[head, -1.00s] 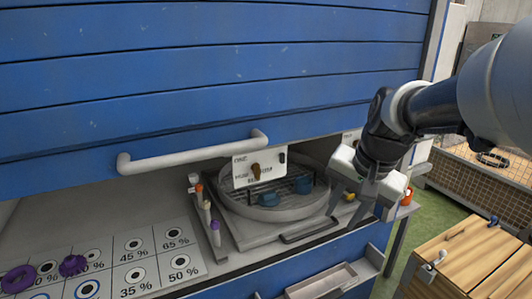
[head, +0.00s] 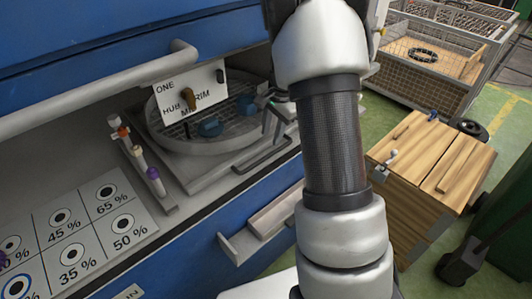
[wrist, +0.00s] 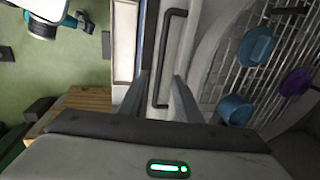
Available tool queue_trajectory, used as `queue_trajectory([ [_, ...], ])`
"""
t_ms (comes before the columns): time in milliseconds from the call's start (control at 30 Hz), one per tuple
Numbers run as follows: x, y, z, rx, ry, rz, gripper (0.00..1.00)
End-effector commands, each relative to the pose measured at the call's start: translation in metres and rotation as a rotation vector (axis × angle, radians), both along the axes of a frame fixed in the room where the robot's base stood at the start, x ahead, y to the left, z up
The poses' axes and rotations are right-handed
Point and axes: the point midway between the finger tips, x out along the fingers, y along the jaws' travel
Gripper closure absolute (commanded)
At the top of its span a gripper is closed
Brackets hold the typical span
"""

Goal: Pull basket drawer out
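The basket drawer (head: 185,178) is a grey tray under a round mesh turntable basket (head: 180,147), set in the blue cabinet's opening. Its dark bar handle (head: 264,156) runs along the front edge; the handle also shows in the wrist view (wrist: 168,50). My gripper (wrist: 160,78) is open and empty. In the wrist view its two fingertips lie either side of the handle's lower end; I cannot tell how far apart they are in depth. In the head view my arm hides most of the gripper. Two blue pieces (head: 210,127) (head: 245,104) sit in the basket.
A vial rack (head: 140,165) and a percent-marked board (head: 85,225) lie left. A wooden crate (head: 430,160) and wire cage (head: 425,60) stand right on green floor.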

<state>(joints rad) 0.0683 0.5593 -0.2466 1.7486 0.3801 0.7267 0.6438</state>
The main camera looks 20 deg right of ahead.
Motion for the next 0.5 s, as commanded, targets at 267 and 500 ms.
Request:
queue_trajectory([
  [267, 0.011, 0.005, -0.062, 0.001, 0.003, 0.0, 0.69],
  [500, 0.017, 0.007, -0.095, 0.0, 0.0, 0.0, 0.69],
])
